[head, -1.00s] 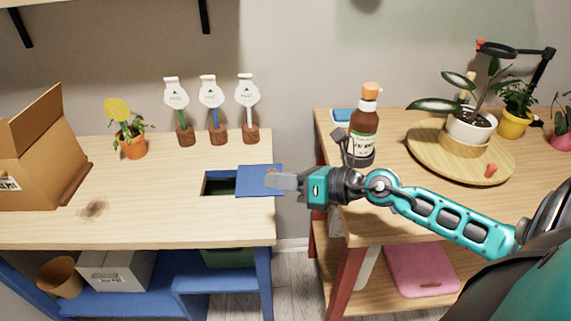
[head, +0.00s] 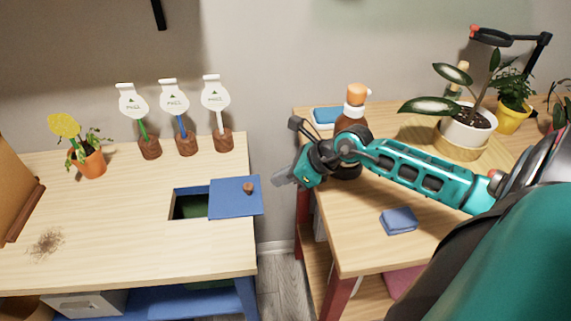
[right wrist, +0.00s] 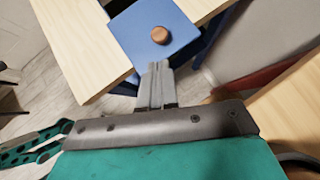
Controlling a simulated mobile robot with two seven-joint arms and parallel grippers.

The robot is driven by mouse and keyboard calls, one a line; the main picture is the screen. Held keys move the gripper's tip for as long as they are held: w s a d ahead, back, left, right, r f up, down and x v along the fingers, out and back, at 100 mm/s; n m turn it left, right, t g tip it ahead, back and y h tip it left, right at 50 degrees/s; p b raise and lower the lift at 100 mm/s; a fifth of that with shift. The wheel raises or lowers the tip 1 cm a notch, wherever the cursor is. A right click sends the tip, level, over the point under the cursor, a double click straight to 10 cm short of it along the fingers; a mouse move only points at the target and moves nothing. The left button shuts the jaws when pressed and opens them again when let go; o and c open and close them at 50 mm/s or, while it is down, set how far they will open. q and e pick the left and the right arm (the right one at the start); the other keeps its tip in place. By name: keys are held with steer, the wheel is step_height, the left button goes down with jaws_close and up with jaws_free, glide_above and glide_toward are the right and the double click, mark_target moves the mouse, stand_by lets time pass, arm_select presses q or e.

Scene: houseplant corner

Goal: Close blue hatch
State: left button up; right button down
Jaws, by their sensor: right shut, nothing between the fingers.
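The blue hatch (head: 228,203) is a flat sliding panel with a round brown knob (head: 248,188), near the right end of the left wooden table. To its left is a dark rectangular opening (head: 188,207), uncovered, with something green inside. The hatch panel (right wrist: 150,28) and knob (right wrist: 160,35) also show in the right wrist view, just beyond the fingertips. My right gripper (head: 281,180) is shut and empty, to the right of the hatch and apart from the knob. The right wrist view shows its fingers (right wrist: 155,72) together. My left gripper is out of view.
Potted plant markers (head: 182,120) and a flower pot (head: 88,160) stand at the back of the left table. A gap separates the tables.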

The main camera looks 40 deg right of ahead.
mark_target(251, 191)
steer(key=x, duration=0.6)
steer(key=shift+w+a+f, duration=0.15)
steer(key=shift+w+f, duration=0.1)
arm_select(q)
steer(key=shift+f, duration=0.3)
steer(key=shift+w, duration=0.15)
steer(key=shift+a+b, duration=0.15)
steer(key=shift+b, duration=0.2)
arm_select(e)
steer(key=shift+w+f, duration=0.1)
